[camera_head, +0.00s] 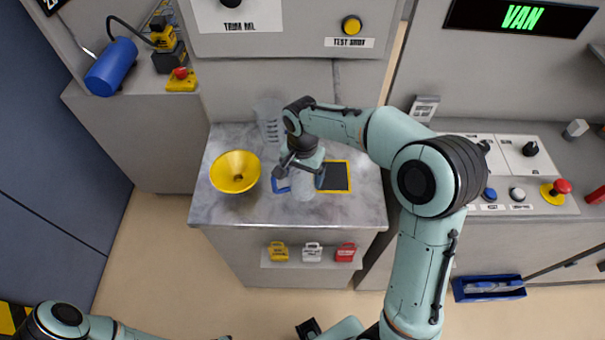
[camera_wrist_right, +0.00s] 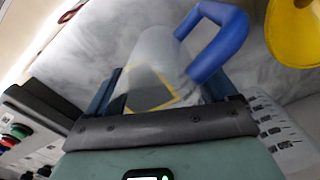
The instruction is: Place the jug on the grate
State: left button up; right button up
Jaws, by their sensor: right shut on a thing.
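The jug (camera_head: 304,190) is a clear, cloudy vessel with a blue handle (camera_head: 281,185) on its left side. My right gripper (camera_head: 301,172) is shut on it from above and partly hides it. The grate (camera_head: 337,178) is a dark square with a yellow border on the grey worktop, just right of the jug in the head view. In the right wrist view the jug (camera_wrist_right: 152,50) sits between the fingers, and the grate (camera_wrist_right: 150,88) shows partly through its wall. Whether the jug touches the worktop, I cannot tell. My left gripper is out of view.
A yellow funnel (camera_head: 236,172) stands left of the jug on the marbled worktop (camera_head: 355,212). A clear graduated container (camera_head: 269,122) stands at the back. Small yellow, white and red items sit on a front shelf (camera_head: 310,264). A control panel (camera_head: 505,170) lies to the right.

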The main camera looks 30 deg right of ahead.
jog(key=shift+f, duration=0.2)
jog(key=shift+f, duration=0.15)
jog(key=o, duration=0.9)
jog(key=shift+c, duration=0.2)
